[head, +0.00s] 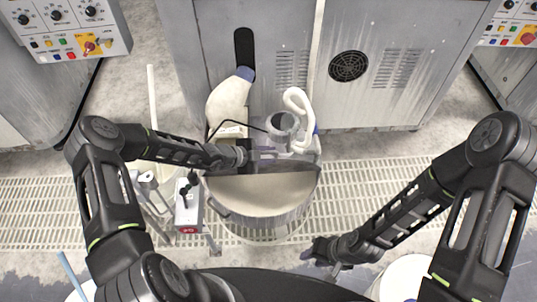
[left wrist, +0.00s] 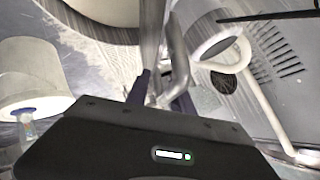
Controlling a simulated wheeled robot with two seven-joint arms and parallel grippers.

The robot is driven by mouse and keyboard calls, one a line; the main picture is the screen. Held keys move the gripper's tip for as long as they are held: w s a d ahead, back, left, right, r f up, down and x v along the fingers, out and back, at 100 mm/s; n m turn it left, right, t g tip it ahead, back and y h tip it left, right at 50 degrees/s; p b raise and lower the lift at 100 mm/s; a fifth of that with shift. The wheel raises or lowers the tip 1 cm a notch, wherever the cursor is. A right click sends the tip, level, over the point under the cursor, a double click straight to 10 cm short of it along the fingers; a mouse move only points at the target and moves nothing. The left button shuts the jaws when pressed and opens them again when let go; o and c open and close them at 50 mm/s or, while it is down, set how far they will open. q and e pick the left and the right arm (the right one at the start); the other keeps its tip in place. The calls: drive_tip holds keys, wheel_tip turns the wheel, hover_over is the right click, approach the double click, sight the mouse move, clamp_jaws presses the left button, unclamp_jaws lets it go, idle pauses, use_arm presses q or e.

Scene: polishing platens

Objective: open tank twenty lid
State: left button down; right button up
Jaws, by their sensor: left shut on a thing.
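The round tank (head: 288,222) stands at the centre of the head view, with its pale inside showing at the front. A grey lid section (head: 290,184) stands tilted up across the tank's middle, its dark edge facing me. My left gripper (head: 268,154) is at the upper side of this lid section. It is shut on a metal handle bar, which shows between the fingers (left wrist: 160,95) in the left wrist view. My right gripper (head: 326,254) hangs empty to the lower right of the tank, apart from it. Its finger gap is too small to tell.
A white hose (head: 298,105), a metal cylinder (head: 282,124) and a pale container (head: 230,100) crowd the tank's rear. A grey box with a red label (head: 188,212) stands at its left. Machine cabinets (head: 345,45) close off the back. Floor grating (head: 375,195) is clear at right.

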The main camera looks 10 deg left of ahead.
use_arm(q)
drive_tip(key=shift+w+a, duration=0.1)
drive_tip(key=shift+w, duration=0.1)
drive_tip(key=c, duration=1.5)
unclamp_jaws()
drive_tip(key=shift+o, duration=0.2)
drive_tip(key=shift+s, duration=0.1)
drive_tip(key=v, duration=0.7)
drive_tip(key=shift+s+a+r+p, duration=0.15)
drive_tip(key=shift+a+r+p, duration=0.05)
drive_tip(key=shift+p, duration=0.15)
